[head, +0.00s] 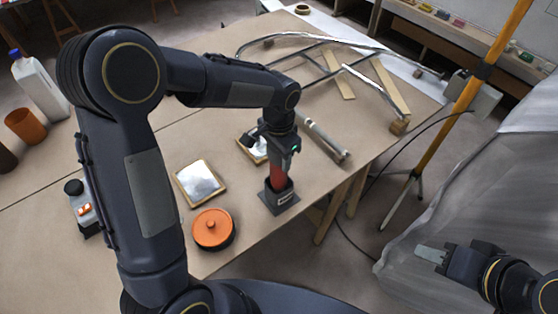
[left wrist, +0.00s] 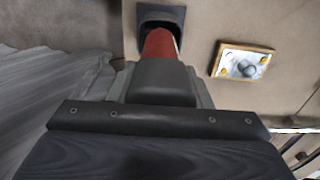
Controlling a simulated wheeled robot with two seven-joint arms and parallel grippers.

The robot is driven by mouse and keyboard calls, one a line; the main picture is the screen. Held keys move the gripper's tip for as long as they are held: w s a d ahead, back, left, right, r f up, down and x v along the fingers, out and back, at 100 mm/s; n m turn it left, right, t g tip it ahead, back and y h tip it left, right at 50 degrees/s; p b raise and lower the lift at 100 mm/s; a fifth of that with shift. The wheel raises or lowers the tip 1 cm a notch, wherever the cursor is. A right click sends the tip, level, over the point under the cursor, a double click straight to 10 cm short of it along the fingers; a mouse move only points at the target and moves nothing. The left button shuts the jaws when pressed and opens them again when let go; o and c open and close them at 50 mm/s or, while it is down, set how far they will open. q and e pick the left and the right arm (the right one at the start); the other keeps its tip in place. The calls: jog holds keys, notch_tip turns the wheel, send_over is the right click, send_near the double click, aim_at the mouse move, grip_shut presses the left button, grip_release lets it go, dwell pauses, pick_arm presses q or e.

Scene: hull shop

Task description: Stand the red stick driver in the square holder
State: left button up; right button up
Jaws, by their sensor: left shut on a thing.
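The red stick driver (head: 277,177) is upright in my left gripper (head: 279,158), which is shut on its upper part. Its lower end meets the dark square holder (head: 281,200) near the table's front edge. The left wrist view shows the red driver (left wrist: 158,42) pointing into the opening of the square holder (left wrist: 161,13). Its tip is hidden, so I cannot tell how deep it sits. My right gripper (head: 431,254) is off to the right, away from the table, beside grey sheeting; its finger gap does not show clearly.
An orange round lidded pot (head: 212,228) stands left of the holder. Two wood-framed plates, one at the left (head: 200,184), lie nearby. A grey tube (head: 326,140) lies behind to the right. A frame of curved strips (head: 330,62) fills the back. A yellow pole (head: 478,82) stands right.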

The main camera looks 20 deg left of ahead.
pick_arm(q)
jog(key=shift+f, duration=1.3)
jog(key=shift+f, duration=0.2)
jog(key=o, duration=1)
